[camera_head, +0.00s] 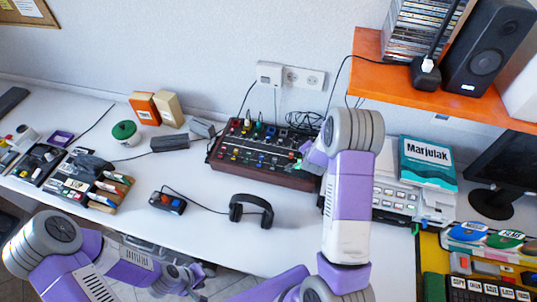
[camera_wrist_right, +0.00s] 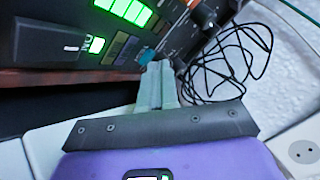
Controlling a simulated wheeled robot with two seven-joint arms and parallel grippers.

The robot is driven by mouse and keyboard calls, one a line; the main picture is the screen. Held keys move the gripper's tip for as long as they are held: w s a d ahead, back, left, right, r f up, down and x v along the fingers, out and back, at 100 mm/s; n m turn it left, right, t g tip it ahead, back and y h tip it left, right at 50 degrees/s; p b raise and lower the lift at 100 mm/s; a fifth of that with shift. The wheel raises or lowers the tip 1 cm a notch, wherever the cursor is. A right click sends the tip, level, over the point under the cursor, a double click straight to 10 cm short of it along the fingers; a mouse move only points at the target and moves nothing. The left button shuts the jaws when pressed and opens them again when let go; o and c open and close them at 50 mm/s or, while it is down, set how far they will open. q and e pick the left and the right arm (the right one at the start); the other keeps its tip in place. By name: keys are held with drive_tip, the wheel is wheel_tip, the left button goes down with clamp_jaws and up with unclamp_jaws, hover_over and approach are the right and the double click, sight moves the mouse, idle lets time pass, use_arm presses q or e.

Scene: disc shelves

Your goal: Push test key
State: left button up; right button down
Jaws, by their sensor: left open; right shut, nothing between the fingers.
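A dark console with wooden sides (camera_head: 262,155) stands at the back of the white desk, with rows of small coloured keys and knobs. In the right wrist view its panel has lit green keys (camera_wrist_right: 126,10) and a small blue key (camera_wrist_right: 147,57). No label reading "test" is legible. My right gripper (camera_wrist_right: 157,70) is shut and empty, its tip at or very close to the blue key; contact cannot be told. My left gripper (camera_head: 193,282) is open and empty, low by the desk's front edge.
Headphones (camera_head: 251,209) and a small black key box (camera_head: 166,203) lie on the desk in front of the console. Loose cable (camera_wrist_right: 235,60) coils beside it. Several labelled blocks (camera_head: 75,185) fill the left.

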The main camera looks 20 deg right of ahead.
drive_tip(key=shift+f, duration=0.15)
drive_tip(key=shift+r+p, duration=0.4)
drive_tip(key=shift+r, duration=0.4)
drive_tip(key=shift+r, duration=0.1)
wheel_tip(320, 180, up, 6)
drive_tip(key=p, duration=0.4)
idle(0.3)
